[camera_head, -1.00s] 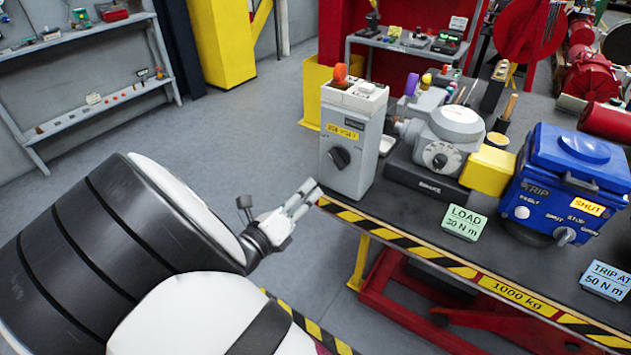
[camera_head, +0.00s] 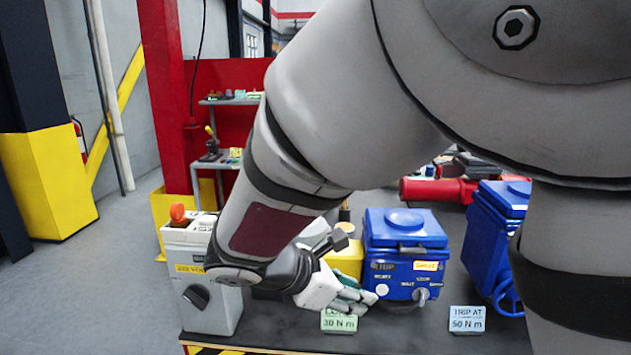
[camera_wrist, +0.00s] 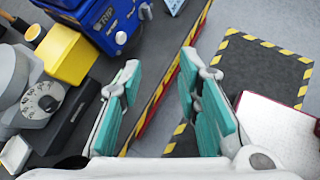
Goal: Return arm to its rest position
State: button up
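My gripper (camera_head: 350,295) is in front of the blue actuator box (camera_head: 405,255) in the head view, by the green load sign (camera_head: 339,321), which it partly covers. In the wrist view my gripper (camera_wrist: 160,80) is open and empty. Its teal-padded fingers are wide apart, with the table edge and floor between and beyond them. My arm crosses the head view from the upper right down to the gripper and hides much of the bench. The blue box also shows at the top of the wrist view (camera_wrist: 110,22).
A grey control box (camera_head: 205,290) with an orange knob stands at the bench's left end. A yellow block (camera_head: 345,259) sits beside the blue box. A second blue unit (camera_head: 490,245) with a handwheel and a trip sign (camera_head: 467,318) are to the right. Open floor (camera_head: 75,285) lies left.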

jog(key=s+d+r+m+g+y, duration=0.3)
jog(key=s+d+r+m+y, duration=0.15)
jog(key=s+d+m, duration=0.65)
jog(key=s+d+r+m+t+y, duration=0.2)
jog(key=s+r+m+y, duration=0.1)
jog(key=s+m, duration=0.6)
jog(key=shift+s+m+y, duration=0.15)
jog(key=shift+m+y, duration=0.3)
jog(key=shift+m, duration=0.65)
jog(key=shift+d+r, duration=0.1)
